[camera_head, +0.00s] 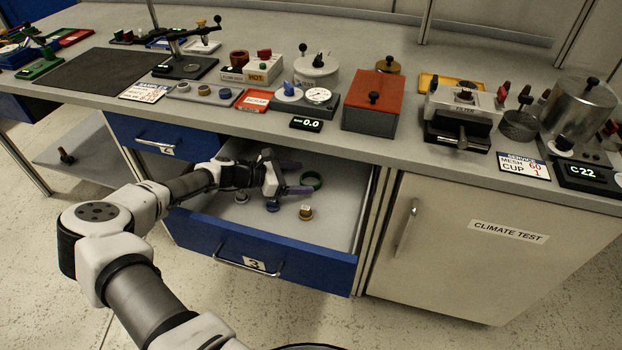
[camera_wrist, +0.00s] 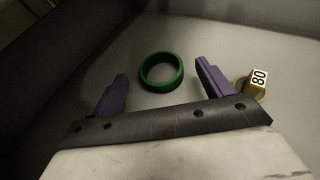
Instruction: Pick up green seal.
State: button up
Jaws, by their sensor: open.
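The green seal (camera_head: 311,180) is a thick ring lying flat on the floor of the open drawer (camera_head: 336,226), toward its back right. In the wrist view the green seal (camera_wrist: 161,72) lies ahead of my gripper, between the lines of the two fingers and a little beyond their tips. My gripper (camera_head: 296,178) is inside the drawer, just left of the seal, with its purple fingers spread apart. In the wrist view my gripper (camera_wrist: 160,74) is open and holds nothing. The seal's whole ring shows in the wrist view.
A brass piece marked 80 (camera_wrist: 251,86) stands just right of the right finger; it also shows in the head view (camera_head: 306,212). A blue piece (camera_head: 273,206) and a grey one (camera_head: 241,197) lie nearby. The drawer walls and worktop edge (camera_head: 330,140) bound the space.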

aim_at(320, 179)
jog(key=shift+p+x, duration=0.3)
jog(key=shift+x, duration=1.55)
jog(key=shift+f, duration=0.1)
jog(key=c, duration=1)
jog(key=shift+c, duration=0.2)
jog(key=shift+a, duration=0.15)
jog(key=b+v, duration=0.1)
jog(key=v, duration=0.4)
jog(key=r+b+v, duration=0.1)
jog(key=v, duration=0.4)
jog(key=b+v, duration=0.1)
jog(key=v, duration=0.4)
jog(key=shift+w+d+r, duration=0.1)
jog(key=shift+d+r, duration=0.25)
jog(key=r, duration=0.3)
jog(key=shift+a+r+p, duration=0.25)
jog(key=shift+a+p, duration=0.05)
jog(key=shift+a, duration=0.1)
